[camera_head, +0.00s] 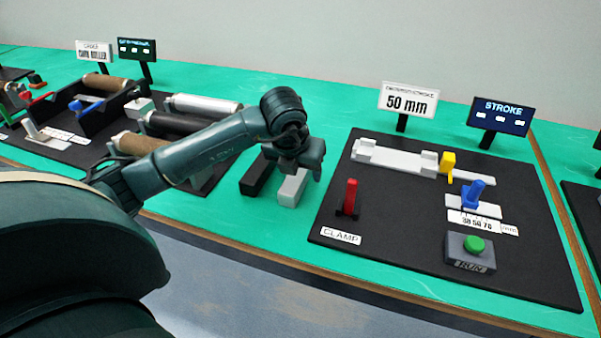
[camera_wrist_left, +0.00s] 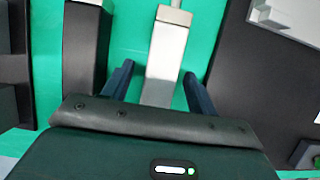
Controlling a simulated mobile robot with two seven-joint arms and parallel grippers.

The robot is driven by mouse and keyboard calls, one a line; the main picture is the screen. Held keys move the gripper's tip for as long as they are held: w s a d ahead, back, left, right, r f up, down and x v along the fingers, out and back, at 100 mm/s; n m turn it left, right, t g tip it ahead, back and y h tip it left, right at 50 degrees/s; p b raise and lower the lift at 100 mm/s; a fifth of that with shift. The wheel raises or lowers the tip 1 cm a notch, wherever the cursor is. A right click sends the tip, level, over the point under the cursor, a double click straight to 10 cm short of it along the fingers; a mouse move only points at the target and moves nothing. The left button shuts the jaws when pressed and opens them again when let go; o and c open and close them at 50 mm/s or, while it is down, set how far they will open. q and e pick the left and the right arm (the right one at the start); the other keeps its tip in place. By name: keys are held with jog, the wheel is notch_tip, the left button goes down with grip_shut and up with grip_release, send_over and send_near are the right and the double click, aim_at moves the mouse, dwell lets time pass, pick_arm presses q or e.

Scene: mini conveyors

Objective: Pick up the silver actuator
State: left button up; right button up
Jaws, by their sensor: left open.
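The silver actuator (camera_head: 292,188) is a light grey block lying on the green table, left of the black clamp board. In the left wrist view the silver actuator (camera_wrist_left: 166,45) lies lengthwise, with a thin rod at its far end. My left gripper (camera_head: 294,166) is just above it, pointing down. In the wrist view the open fingers of my left gripper (camera_wrist_left: 159,80) stand one on each side of the block, with gaps. Whether they reach down beside it I cannot tell. A black actuator (camera_head: 258,175) lies just left of it. My right gripper is not in view.
The black clamp board (camera_head: 400,235) is close on the right, with a red lever (camera_head: 349,196), a blue lever (camera_head: 473,192) and a green button (camera_head: 474,244). Rollers (camera_head: 205,104) lie on the left. A sign (camera_head: 408,102) reads 50 mm. Green table is free in front.

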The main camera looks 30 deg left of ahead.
pick_arm(q)
grip_shut()
dwell(0.6)
jog(key=shift+r, duration=0.1)
